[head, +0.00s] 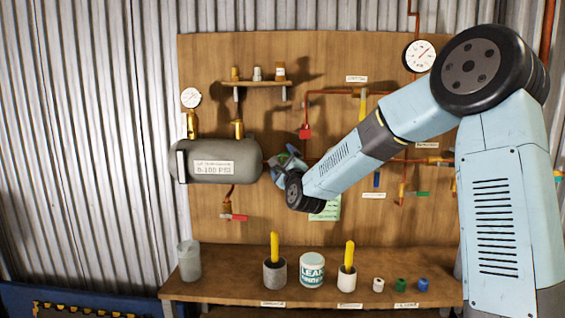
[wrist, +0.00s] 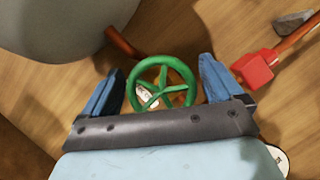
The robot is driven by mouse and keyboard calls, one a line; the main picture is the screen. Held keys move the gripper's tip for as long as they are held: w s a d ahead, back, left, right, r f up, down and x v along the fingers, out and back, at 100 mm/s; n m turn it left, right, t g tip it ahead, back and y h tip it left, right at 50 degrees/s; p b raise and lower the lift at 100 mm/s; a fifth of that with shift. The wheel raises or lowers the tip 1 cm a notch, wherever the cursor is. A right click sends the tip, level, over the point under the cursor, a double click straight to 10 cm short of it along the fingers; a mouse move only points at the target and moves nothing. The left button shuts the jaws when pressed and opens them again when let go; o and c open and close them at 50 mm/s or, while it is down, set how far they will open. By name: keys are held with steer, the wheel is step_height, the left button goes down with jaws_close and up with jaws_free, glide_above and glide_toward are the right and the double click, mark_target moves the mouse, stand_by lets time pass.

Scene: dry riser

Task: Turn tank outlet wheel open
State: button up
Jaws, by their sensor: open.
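The tank outlet wheel is a green spoked handwheel (wrist: 162,84), seen in the wrist view between the two blue fingers of my gripper (wrist: 162,88). The fingers are apart on either side of the wheel, with small gaps visible; I cannot tell the depth between them and the rim. In the head view my gripper (head: 285,164) is at the right end of the grey tank (head: 215,162), and my arm hides the wheel there. A copper pipe (wrist: 123,43) runs from the tank towards the wheel.
A red valve handle (wrist: 255,67) is right of the gripper; it also shows in the head view (head: 305,132). A pressure gauge (head: 191,97) stands above the tank. The shelf below (head: 230,288) holds cups, a tub and small fittings. Coloured valve handles are on the right.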

steer(key=shift+w+a+r, duration=0.1)
steer(key=shift+w+a, duration=0.05)
steer(key=shift+w, duration=0.3)
steer(key=c, duration=0.9)
steer(key=shift+a, duration=0.1)
steer(key=shift+c, duration=0.3)
